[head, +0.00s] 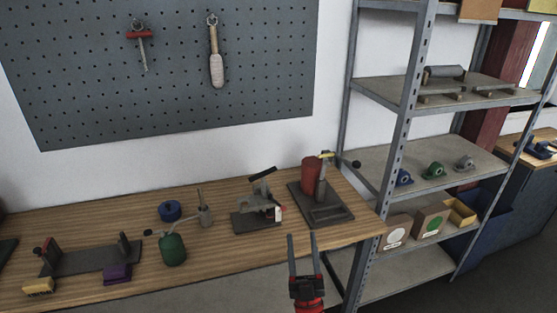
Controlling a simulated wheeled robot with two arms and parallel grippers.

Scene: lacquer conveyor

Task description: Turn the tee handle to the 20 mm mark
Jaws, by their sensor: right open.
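I cannot tell for sure which part is the tee handle, and no 20 mm mark is readable. A red tee-shaped tool (139,36) hangs on the pegboard. A grey fixture (95,260) with two uprights sits at the left of the bench, with a small red and dark part at its left upright. A grey device with a dark lever (262,174) stands at mid bench. My right gripper (302,238) is open and empty, its two fingers pointing up in front of the bench's front edge, apart from these things. My left gripper is out of view.
A press-like stand with a red cylinder (311,177) and a side knob is at the bench's right end. A green oil can (173,250), blue roll (170,210) and purple block (117,273) sit left of centre. A metal shelf rack (409,90) stands right.

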